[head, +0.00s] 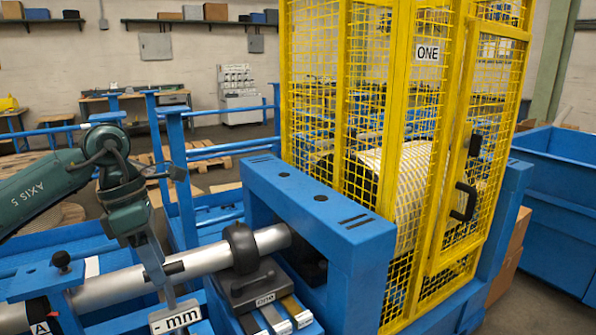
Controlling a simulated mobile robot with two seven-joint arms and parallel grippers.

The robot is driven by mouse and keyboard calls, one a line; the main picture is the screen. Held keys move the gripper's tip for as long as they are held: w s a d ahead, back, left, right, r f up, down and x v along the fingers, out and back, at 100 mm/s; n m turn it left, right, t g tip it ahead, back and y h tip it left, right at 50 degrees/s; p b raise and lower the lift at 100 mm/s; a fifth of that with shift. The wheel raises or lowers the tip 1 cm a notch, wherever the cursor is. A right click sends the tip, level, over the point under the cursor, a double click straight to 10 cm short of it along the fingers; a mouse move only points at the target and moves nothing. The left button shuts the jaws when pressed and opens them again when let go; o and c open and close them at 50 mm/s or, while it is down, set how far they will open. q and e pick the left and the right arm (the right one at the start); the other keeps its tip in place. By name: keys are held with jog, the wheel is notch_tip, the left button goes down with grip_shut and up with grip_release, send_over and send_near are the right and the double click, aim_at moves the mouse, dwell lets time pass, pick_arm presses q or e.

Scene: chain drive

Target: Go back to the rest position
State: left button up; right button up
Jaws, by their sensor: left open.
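My left arm comes in from the left, and its gripper (160,275) is over the long silver shaft (205,257). The grey fingers overlap the shaft in the picture; the jaws are open, and I cannot tell whether they touch it. The shaft runs from the lower left to a dark round collar (240,248) on a grey block, and its far end points at the blue frame (320,205). My right gripper is not in view.
A yellow mesh cage (428,120) marked ONE, with a black handle (463,202), stands on the blue frame and encloses a large drum. Blue rails (205,150) stand behind my arm. A blue bin (560,180) is at the right. A black knob (61,259) stands at lower left.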

pick_arm(q)
jog(key=s+d+f+n+t+h+p, duration=0.1)
jog(key=s+d+n+h, duration=0.25)
jog(key=d+h, duration=0.35)
jog(key=s+d+f+n+h, duration=0.15)
jog(key=d+n+h, duration=0.3)
jog(key=d, duration=0.45)
jog(key=s+d+f+n+t+h+p, duration=0.1)
jog(key=s+d+n+h, duration=0.25)
jog(key=d+h, duration=0.4)
jog(key=w+a+f+n+t+y, duration=0.1)
jog(key=a+f+n+t+y, duration=0.3)
jog(key=n+t, duration=0.55)
jog(key=w+a+f+n+t+y, duration=0.25)
jog(key=f+n+t+y, duration=0.35)
jog(key=n, duration=0.7)
jog(key=s+a+f+n+g+y, duration=0.3)
jog(key=s+a+f+n+y, duration=0.1)
jog(key=s+f+n, duration=0.2)
jog(key=s+a+f+n+g+y+p, duration=0.1)
jog(key=s+a+f+n+g+y, duration=0.2)
jog(key=s+f, duration=0.5)
notch_tip(320, 180, down, 3)
jog(key=a+n+y, duration=0.1)
jog(key=n, duration=0.1)
jog(key=shift+s+a+f+n, duration=0.15)
jog(key=shift+a+n, duration=0.05)
jog(key=shift+n, duration=0.2)
